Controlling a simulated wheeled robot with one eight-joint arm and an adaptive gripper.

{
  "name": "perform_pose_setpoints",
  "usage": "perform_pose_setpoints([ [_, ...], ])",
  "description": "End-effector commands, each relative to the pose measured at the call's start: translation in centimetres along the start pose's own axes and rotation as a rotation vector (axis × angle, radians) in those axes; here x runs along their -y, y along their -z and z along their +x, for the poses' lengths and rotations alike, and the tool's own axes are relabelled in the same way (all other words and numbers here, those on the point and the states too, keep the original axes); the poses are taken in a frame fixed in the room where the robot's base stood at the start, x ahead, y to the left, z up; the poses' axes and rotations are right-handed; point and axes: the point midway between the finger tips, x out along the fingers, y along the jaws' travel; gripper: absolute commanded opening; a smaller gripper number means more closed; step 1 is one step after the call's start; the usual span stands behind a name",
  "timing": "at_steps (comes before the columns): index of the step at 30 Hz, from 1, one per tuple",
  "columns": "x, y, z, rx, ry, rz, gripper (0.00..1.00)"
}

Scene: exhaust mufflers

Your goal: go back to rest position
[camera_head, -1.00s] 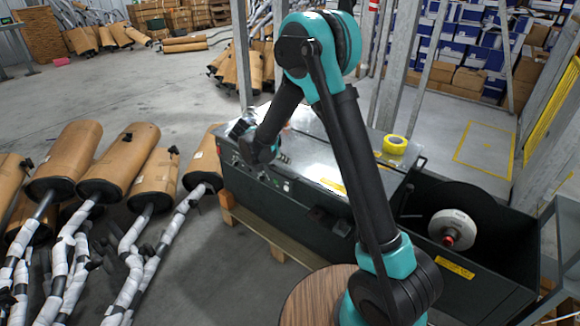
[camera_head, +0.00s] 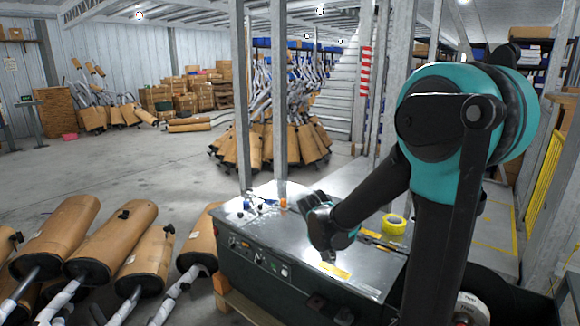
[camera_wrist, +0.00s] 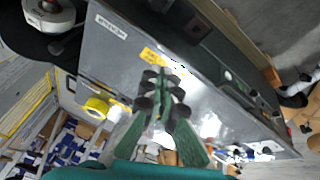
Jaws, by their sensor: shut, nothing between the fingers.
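My gripper (camera_wrist: 165,95) is shut and empty in the wrist view, its fingers together above the grey metal top of the machine (camera_wrist: 190,65). In the head view my arm reaches in from the right and bends down at its end over the machine (camera_head: 268,219); the fingers are not clear there. No object is held. The picture does not show how far the gripper is above the machine top.
A yellow tape roll (camera_head: 394,224) lies on the machine's top, also in the wrist view (camera_wrist: 97,108). Small items, one orange (camera_head: 283,203), lie at its far edge. Metal posts (camera_head: 240,100) rise behind. Open floor lies at mid-left.

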Motion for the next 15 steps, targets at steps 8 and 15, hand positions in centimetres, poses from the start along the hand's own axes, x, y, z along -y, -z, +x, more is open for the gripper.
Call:
perform_pose_setpoints([
  [8, -6.9, -7.4, -0.5, 0.028, 0.141, -0.105, 0.0],
  [15, -9.5, -12.9, -0.5, -0.001, 0.24, -0.176, 0.0],
])
